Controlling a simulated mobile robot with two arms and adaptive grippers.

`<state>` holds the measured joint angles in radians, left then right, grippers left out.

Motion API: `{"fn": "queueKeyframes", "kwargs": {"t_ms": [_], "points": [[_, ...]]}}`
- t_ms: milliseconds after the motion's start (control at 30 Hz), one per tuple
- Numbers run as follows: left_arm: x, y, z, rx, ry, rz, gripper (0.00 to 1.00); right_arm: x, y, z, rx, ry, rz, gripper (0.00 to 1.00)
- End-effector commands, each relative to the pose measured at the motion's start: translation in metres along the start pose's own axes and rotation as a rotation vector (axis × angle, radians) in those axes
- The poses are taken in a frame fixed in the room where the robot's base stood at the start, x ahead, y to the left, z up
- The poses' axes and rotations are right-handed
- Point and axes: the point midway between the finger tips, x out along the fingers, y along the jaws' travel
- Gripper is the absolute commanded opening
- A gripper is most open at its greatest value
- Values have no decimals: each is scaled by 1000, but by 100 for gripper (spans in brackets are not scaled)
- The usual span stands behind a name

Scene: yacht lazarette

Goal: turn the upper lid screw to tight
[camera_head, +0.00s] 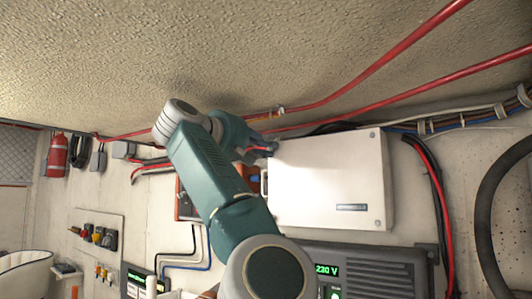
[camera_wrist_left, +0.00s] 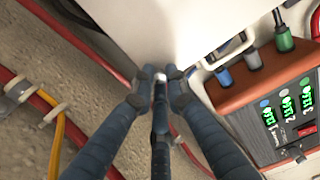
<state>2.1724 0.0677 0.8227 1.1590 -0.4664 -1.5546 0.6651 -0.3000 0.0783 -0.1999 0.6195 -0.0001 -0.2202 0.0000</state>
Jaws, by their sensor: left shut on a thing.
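A white box with a flat lid (camera_head: 325,182) is mounted on the wall, and its lid also shows in the left wrist view (camera_wrist_left: 160,25). My left gripper (camera_head: 267,149) is at the upper left corner of the lid. In the left wrist view its dark blue fingers (camera_wrist_left: 160,82) are closed around a small silver screw (camera_wrist_left: 160,76) at the lid's edge. The fingers hide most of this screw, so its turn angle cannot be told. Two other lid screws show at the right corners, one at the top (camera_head: 372,134) and one at the bottom (camera_head: 377,223). My right gripper is not in view.
Red pipes (camera_head: 370,70) run along the ceiling above the box. An orange-brown panel with coloured connectors (camera_wrist_left: 265,75) is close beside the box. A grey unit with a green display (camera_head: 327,270) is below. A black hose (camera_head: 487,210) hangs at the right.

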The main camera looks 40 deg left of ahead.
Motion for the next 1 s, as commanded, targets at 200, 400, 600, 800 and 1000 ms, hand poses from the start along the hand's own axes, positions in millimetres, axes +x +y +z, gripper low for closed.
{"fn": "queueKeyframes", "kwargs": {"t_ms": [200, 400, 600, 800, 1000], "points": [[1, -3, -1, 98, 0, -4, 0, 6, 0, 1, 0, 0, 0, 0], [0, -2, 0, 139, 0, -4, 0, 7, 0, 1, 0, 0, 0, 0], [0, -1, 0, 149, -1, -3, 0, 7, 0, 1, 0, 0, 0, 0], [0, -1, 0, 148, -1, -3, 0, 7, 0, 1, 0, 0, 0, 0], [0, -1, 0, 147, 0, -2, 32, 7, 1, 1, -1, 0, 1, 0]]}}
